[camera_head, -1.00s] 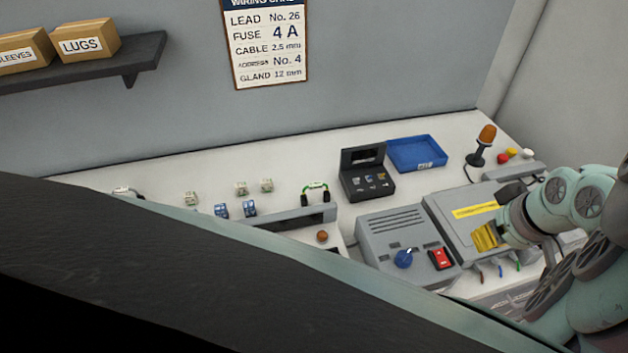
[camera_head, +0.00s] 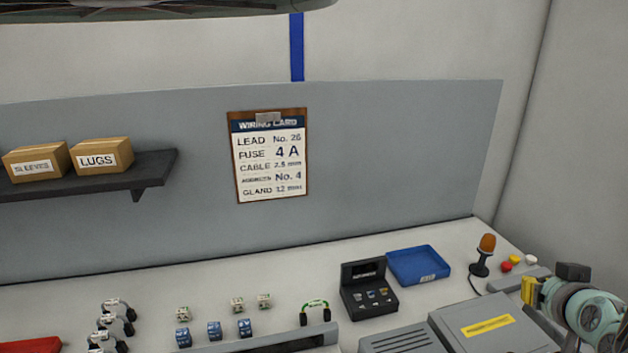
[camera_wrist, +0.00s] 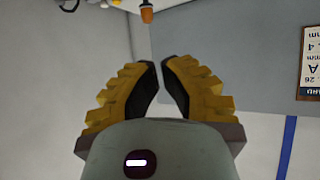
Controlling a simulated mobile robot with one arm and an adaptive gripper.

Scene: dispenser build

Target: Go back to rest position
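My gripper (camera_head: 529,290) shows at the right edge of the head view, with its yellow fingers beside the grey box with a yellow label (camera_head: 487,327) as seen in the picture. In the wrist view my gripper (camera_wrist: 161,66) has two yellow ribbed fingers with black pads. Their tips are close together, with a narrow empty gap between them. Nothing is held. The wrist view looks at pale wall and panel, with part of the wiring card (camera_wrist: 312,60) at right.
The bench carries a blue tray (camera_head: 418,280), a black device (camera_head: 368,303), an orange beacon (camera_head: 487,243), a green-marked lead (camera_head: 315,306) and several small blocks. A shelf (camera_head: 150,172) holds boxes labelled SLEEVES (camera_head: 35,161) and LUGS (camera_head: 101,156). The wiring card (camera_head: 268,160) hangs on the panel.

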